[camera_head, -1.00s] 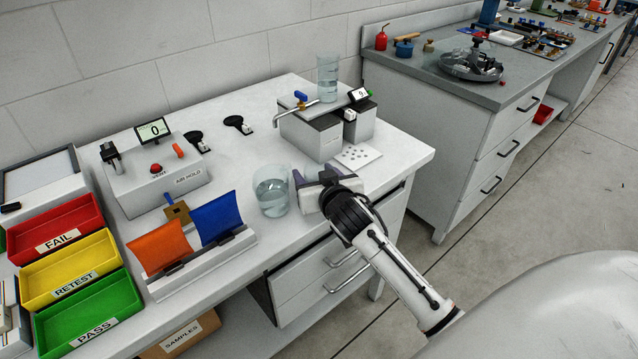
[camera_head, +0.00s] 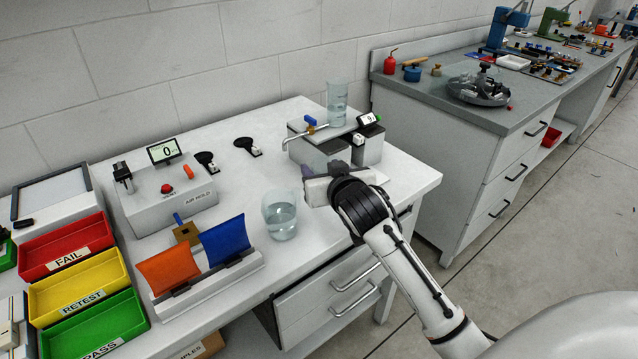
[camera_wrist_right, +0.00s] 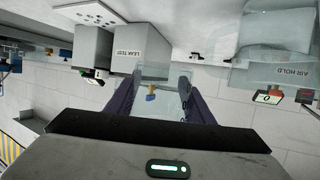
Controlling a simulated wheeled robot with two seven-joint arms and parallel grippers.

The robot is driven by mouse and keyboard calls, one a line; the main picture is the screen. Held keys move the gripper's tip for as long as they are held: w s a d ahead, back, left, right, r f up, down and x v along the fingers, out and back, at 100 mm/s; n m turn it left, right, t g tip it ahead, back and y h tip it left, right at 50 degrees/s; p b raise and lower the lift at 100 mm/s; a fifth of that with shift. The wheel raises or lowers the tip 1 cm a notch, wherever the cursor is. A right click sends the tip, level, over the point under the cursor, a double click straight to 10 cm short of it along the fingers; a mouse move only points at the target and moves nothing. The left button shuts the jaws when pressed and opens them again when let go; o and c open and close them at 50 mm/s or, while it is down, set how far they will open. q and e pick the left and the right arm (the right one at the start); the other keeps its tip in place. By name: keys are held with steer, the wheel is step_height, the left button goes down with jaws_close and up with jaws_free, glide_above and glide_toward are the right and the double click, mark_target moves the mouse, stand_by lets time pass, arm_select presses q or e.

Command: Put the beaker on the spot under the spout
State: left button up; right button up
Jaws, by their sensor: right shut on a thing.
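My right gripper (camera_head: 308,170) is over the bench, in front of the grey leak-test unit. In the right wrist view its two dark fingers (camera_wrist_right: 155,92) are shut on a clear glass beaker (camera_wrist_right: 168,82), seen through to a blue-and-brass valve; in the head view this beaker is hard to make out. The thin metal spout (camera_head: 300,135) sticks out left from the unit, its tip bent down over the bench, left of and beyond my gripper. The spot below the tip is not clearly visible. My left gripper is out of view.
A larger glass beaker with water (camera_head: 281,216) stands on the bench just left of my gripper. A clear water cylinder (camera_head: 337,103) tops the leak-test unit (camera_head: 318,152). Orange (camera_head: 168,267) and blue pouches stand front left. Free bench lies left of the spout.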

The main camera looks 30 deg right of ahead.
steer(key=shift+r, duration=0.95)
steer(key=s+a+r+n+y, duration=0.1)
steer(key=s+a+r+y, duration=0.1)
steer(key=s+a+r, duration=0.3)
steer(key=s+a+r+n+y, duration=0.2)
steer(key=s+a+r, duration=0.3)
steer(key=a+r, duration=0.4)
steer(key=shift+s+a+n+t, duration=0.25)
steer(key=shift+a+n+t, duration=0.05)
steer(key=shift+a, duration=0.55)
steer(key=w+d+f+m+h, duration=0.1)
steer(key=w+d+f, duration=0.2)
steer(key=d+f, duration=0.1)
steer(key=w+d+f+m+h, duration=0.1)
steer(key=w+d+f, duration=0.3)
steer(key=d+f, duration=0.1)
steer(key=w+d+f+m+h, duration=0.1)
steer(key=w+d+f+h, duration=0.1)
steer(key=d+f, duration=0.3)
steer(key=shift+w+d+f+m, duration=0.1)
steer(key=shift+w+d+m, duration=0.2)
steer(key=shift+w+d, duration=0.55)
steer(key=shift+s, duration=0.1)
step_height(320, 180, down, 10)
steer(key=shift+r, duration=0.2)
